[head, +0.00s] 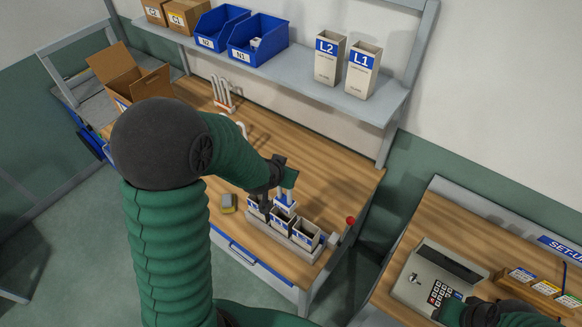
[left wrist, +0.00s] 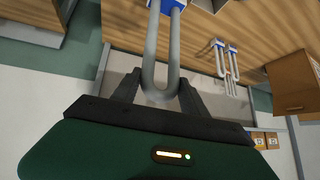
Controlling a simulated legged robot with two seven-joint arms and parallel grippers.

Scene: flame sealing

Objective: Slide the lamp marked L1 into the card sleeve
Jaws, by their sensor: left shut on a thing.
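My left gripper (head: 279,186) is shut on the U-shaped tube of a lamp (head: 286,198). The lamp hangs with its blue-and-white base downward, over or at a row of open card sleeves (head: 305,233) in a grey rack. I cannot tell whether the base is inside a sleeve, or read its mark. In the left wrist view, the fingers (left wrist: 160,92) pinch the bend of the lamp's grey tube (left wrist: 150,50), with its base at the top edge. My right gripper (head: 448,312) is at the lower right beside a keypad machine; its jaws are not clear.
More tube lamps (head: 222,95) stand at the back of the bench. Tall cartons marked L1 (head: 362,74) and L2 (head: 328,62) stand on the shelf beside blue bins (head: 258,42). A yellow-grey item (head: 228,204) lies left of the rack. A red knob (head: 351,221) is right of it.

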